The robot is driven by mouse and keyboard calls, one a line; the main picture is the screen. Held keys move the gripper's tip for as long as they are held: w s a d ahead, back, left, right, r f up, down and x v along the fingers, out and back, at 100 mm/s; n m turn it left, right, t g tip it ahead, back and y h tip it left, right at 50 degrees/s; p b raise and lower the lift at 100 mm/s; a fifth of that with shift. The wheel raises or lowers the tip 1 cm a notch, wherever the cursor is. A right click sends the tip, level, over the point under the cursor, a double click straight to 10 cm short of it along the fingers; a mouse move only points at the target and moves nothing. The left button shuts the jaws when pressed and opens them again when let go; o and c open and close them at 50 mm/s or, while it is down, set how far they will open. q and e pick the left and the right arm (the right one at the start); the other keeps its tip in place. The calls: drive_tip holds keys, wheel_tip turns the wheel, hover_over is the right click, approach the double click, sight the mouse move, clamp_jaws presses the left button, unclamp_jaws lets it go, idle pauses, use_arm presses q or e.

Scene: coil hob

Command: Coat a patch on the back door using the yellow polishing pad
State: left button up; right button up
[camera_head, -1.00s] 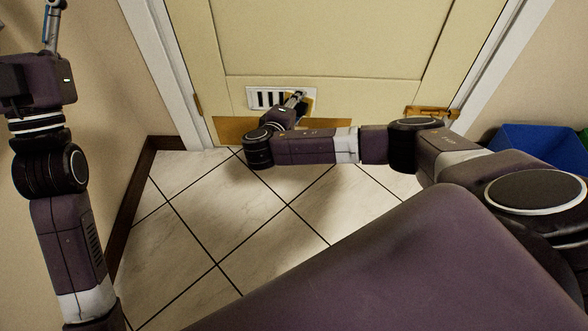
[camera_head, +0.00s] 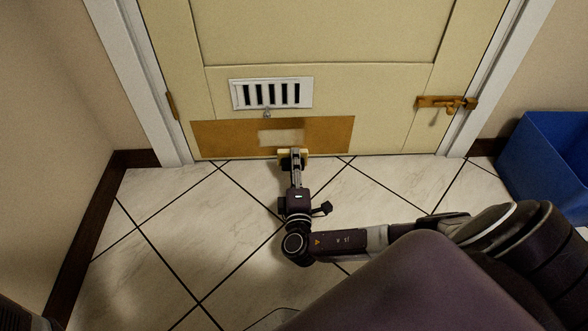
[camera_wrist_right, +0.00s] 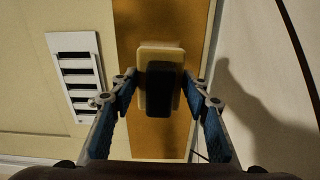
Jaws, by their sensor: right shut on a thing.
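The back door (camera_head: 320,35) is cream, with a brown-orange panel (camera_head: 225,136) along its bottom. A pale rectangular patch (camera_head: 282,136) shows in the middle of that panel. My right gripper (camera_head: 294,163) is shut on the yellow polishing pad (camera_head: 284,153), just below the patch in the head view. In the right wrist view, the pad (camera_wrist_right: 145,58) with its dark grip block (camera_wrist_right: 160,90) sits between the blue-lined fingers, in front of the panel (camera_wrist_right: 185,25). I cannot tell whether the pad touches the door. My left gripper is out of view.
A white slotted vent (camera_head: 271,93) is above the panel, with a small metal knob under it. A brass latch (camera_head: 445,103) is on the door's right. A blue bin (camera_head: 548,160) stands at the right wall. The tiled floor (camera_head: 180,225) at left is clear.

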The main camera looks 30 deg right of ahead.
sight(294, 137)
drive_tip(key=b+x, duration=0.2)
drive_tip(key=x, duration=0.3)
drive_tip(key=shift+w+d, duration=0.1)
drive_tip(key=shift+w, duration=0.1)
drive_tip(key=shift+x, duration=1.1)
idle(0.5)
drive_tip(key=shift+s+d+p, duration=0.2)
drive_tip(key=shift+s+d, duration=0.35)
drive_tip(key=shift+d, duration=0.2)
drive_tip(key=shift+s+d+p, duration=0.15)
drive_tip(key=shift+s+d, duration=0.4)
drive_tip(key=shift+d, duration=0.4)
drive_tip(key=shift+w+a+b, duration=0.2)
drive_tip(key=shift+w+a, duration=0.35)
drive_tip(key=shift+a, duration=0.3)
drive_tip(key=shift+w+a+b, duration=0.2)
drive_tip(key=shift+w+a, duration=0.35)
drive_tip(key=shift+a, duration=0.25)
drive_tip(key=shift+r, duration=0.1)
